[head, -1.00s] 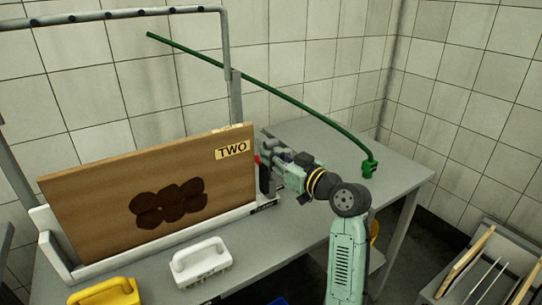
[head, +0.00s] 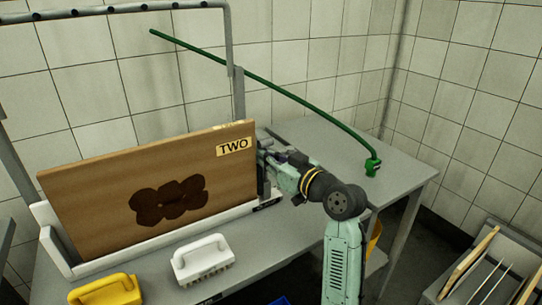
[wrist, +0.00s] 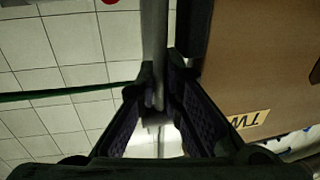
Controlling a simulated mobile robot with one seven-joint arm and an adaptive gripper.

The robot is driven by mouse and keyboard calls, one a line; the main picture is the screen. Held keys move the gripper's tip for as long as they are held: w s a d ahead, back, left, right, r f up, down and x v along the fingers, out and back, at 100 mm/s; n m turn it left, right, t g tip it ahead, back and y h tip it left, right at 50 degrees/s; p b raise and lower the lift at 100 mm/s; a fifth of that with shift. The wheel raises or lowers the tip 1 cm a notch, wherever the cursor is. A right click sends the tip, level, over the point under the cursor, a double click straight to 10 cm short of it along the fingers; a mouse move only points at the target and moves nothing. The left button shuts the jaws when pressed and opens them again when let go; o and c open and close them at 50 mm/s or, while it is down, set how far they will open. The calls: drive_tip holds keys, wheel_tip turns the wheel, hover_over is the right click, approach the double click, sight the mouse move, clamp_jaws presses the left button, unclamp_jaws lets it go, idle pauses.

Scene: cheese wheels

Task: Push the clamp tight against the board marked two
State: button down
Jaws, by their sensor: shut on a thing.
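The board marked two (head: 110,200) is brown with a dark stain and stands upright in a white holder on the table. Its TWO label also shows in the wrist view (wrist: 248,119), upside down. The clamp (head: 263,182) is a dark upright piece at the board's right edge, with little or no gap visible. In the wrist view a dark strip (wrist: 191,30) lies along the board's edge. My gripper (head: 263,148) is at the clamp, by the board's upper right corner. Its fingers (wrist: 163,80) are closed in on it; the contact is mostly hidden.
A white brush (head: 202,258) and a yellow brush (head: 106,290) lie in front of the board. A grey rail frame (head: 238,95) rises behind it. A green hose (head: 290,95) runs to the table's right. A rack (head: 470,270) stands lower right.

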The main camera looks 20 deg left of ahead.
drive_tip(key=c, duration=1.7)
unclamp_jaws()
